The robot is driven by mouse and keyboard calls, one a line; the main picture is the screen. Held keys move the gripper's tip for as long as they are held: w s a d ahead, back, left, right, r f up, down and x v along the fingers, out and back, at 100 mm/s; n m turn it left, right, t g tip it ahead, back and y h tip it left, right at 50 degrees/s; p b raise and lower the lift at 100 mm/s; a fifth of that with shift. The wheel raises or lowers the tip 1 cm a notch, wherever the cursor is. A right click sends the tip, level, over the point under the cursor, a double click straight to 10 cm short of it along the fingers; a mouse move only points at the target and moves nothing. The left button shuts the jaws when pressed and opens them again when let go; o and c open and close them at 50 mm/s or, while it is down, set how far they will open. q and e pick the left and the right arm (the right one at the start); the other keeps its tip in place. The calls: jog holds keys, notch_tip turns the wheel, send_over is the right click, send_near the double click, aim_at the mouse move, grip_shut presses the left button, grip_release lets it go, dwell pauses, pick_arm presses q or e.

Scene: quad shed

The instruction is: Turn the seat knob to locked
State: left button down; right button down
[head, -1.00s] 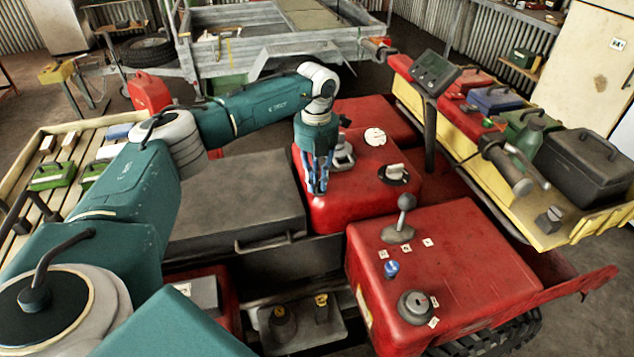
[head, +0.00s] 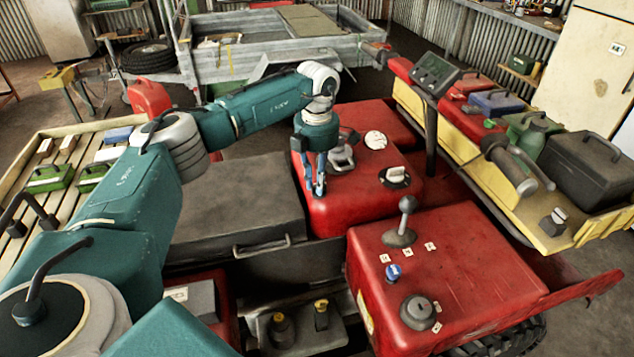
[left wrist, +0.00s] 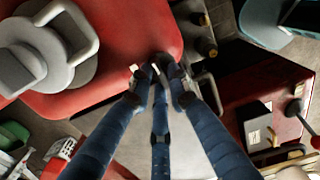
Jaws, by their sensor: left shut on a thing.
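My left gripper (head: 318,190) points down at the left edge of the rear red body (head: 345,205). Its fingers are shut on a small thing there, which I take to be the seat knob. The fingers hide most of it, so I cannot read its setting. In the left wrist view the blue fingers (left wrist: 157,72) come together at the edge of the red surface (left wrist: 125,50), with small pale bits showing between the tips. My right gripper is in neither view now.
A grey ring handle (head: 341,157), a white cap (head: 376,140) and a white-topped knob (head: 396,175) stand close by on the rear red body. The front red box carries a lever (head: 401,230), a blue knob (head: 393,272) and a dark dial (head: 416,311).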

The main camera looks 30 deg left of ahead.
pick_arm(q)
jog(key=shift+w+a+r+m, duration=0.1)
jog(key=shift+r+m, duration=0.05)
jog(key=shift+m, duration=0.45)
jog(key=c, duration=1.6)
grip_release()
jog(key=shift+c, duration=0.2)
notch_tip(320, 180, up, 12)
